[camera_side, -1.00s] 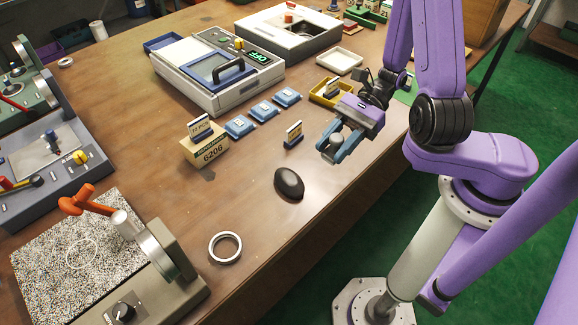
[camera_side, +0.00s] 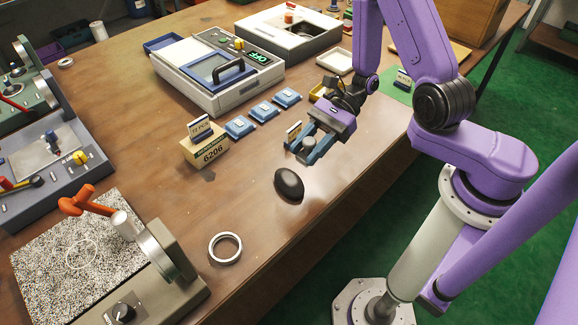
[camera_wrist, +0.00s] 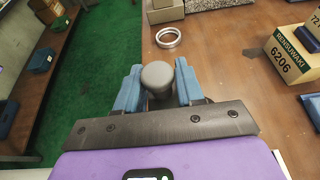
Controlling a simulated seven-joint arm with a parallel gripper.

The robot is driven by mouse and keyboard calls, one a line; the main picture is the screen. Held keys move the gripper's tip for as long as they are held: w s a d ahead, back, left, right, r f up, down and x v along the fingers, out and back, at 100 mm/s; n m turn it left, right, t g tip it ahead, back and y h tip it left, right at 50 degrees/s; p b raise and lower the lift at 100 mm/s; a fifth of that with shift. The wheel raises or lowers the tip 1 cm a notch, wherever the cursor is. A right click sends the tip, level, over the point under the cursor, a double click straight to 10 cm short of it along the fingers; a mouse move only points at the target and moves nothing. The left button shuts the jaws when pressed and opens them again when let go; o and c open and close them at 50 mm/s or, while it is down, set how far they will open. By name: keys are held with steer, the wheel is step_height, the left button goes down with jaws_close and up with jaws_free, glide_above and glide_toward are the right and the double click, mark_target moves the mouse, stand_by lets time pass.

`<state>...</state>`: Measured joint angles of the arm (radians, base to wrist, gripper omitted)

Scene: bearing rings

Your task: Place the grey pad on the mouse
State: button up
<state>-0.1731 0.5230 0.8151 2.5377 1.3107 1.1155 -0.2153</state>
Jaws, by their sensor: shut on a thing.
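The black mouse (camera_side: 289,184) lies on the brown table near its front edge, in the middle of the side view. My gripper (camera_side: 302,150) is above the table, behind and slightly right of the mouse and apart from it. Its blue fingers are shut on a small round grey piece, which I take to be the grey pad (camera_side: 308,143). In the wrist view the grey pad (camera_wrist: 157,76) sits between the two fingertips (camera_wrist: 157,88). I cannot make out the mouse in the wrist view.
A metal ring (camera_side: 225,247) lies left of the mouse. A 6206 box (camera_side: 205,150) and several blue cases (camera_side: 263,111) stand behind. The table around the mouse is clear.

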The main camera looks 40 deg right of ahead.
glide_above(289, 178)
step_height(289, 178, down, 5)
steer(key=shift+f, duration=1.7)
steer(key=shift+f, duration=0.15)
steer(key=o, duration=1)
steer(key=shift+o, duration=0.2)
